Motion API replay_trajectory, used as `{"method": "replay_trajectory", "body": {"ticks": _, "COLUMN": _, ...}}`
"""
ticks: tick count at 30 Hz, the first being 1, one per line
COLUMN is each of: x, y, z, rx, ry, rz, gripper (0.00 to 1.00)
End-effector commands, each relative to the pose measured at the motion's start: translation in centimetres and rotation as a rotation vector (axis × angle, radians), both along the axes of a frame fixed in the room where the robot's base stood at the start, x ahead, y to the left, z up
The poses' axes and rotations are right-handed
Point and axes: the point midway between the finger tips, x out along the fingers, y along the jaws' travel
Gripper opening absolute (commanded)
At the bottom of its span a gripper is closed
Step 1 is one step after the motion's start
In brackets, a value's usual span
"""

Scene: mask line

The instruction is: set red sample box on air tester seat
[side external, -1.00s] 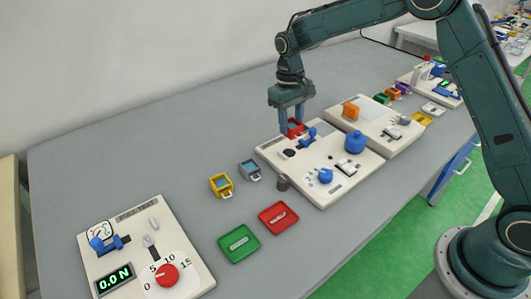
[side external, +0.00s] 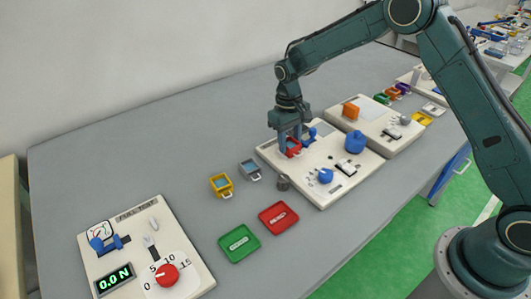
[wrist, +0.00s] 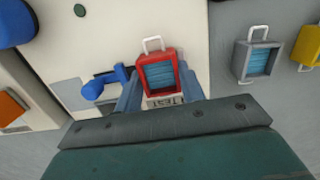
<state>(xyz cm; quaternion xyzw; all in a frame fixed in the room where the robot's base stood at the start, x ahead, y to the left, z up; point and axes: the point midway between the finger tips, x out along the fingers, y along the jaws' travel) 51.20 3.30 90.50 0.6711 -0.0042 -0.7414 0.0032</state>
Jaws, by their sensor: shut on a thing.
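My gripper (side external: 292,150) is shut on the red sample box (side external: 293,146), low over the left part of the air tester (side external: 318,190), a cream board. In the wrist view the red box (wrist: 170,59) sits between the two fingers of my gripper (wrist: 160,92), its blue pleated face showing and its white handle pointing up the picture. The box and fingers cover the seat. I cannot tell whether the box touches it. A blue lever clamp (side external: 308,138) stands just right of the box; it also shows left of the fingers in the wrist view (wrist: 104,83).
The air tester also carries a blue cylinder (side external: 355,143) and a blue knob (side external: 325,176). A grey box (side external: 249,169) and a yellow box (side external: 221,185) stand left of it. Green (side external: 239,243) and red (side external: 278,217) trays lie in front. A pull tester (side external: 133,237) is at the left.

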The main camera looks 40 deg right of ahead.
Motion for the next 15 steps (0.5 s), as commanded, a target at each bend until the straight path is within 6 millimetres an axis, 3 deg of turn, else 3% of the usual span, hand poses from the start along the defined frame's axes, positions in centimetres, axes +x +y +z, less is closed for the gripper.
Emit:
{"method": "replay_trajectory", "body": {"ticks": 10, "x": -0.02, "y": 0.00, "z": -0.27, "rx": 0.000, "ry": 0.001, "rz": 0.000, "gripper": 0.09}}
{"method": "replay_trajectory", "body": {"ticks": 11, "x": -0.02, "y": 0.00, "z": -0.30, "rx": 0.000, "ry": 0.001, "rz": 0.000, "gripper": 0.41}}
{"method": "replay_trajectory", "body": {"ticks": 14, "x": -0.01, "y": 0.00, "z": -0.27, "rx": 0.000, "ry": 0.001, "rz": 0.000, "gripper": 0.61}}
{"method": "replay_trajectory", "body": {"ticks": 15, "x": -0.02, "y": 0.00, "z": -0.27, "rx": 0.000, "ry": 0.001, "rz": 0.000, "gripper": 0.61}}
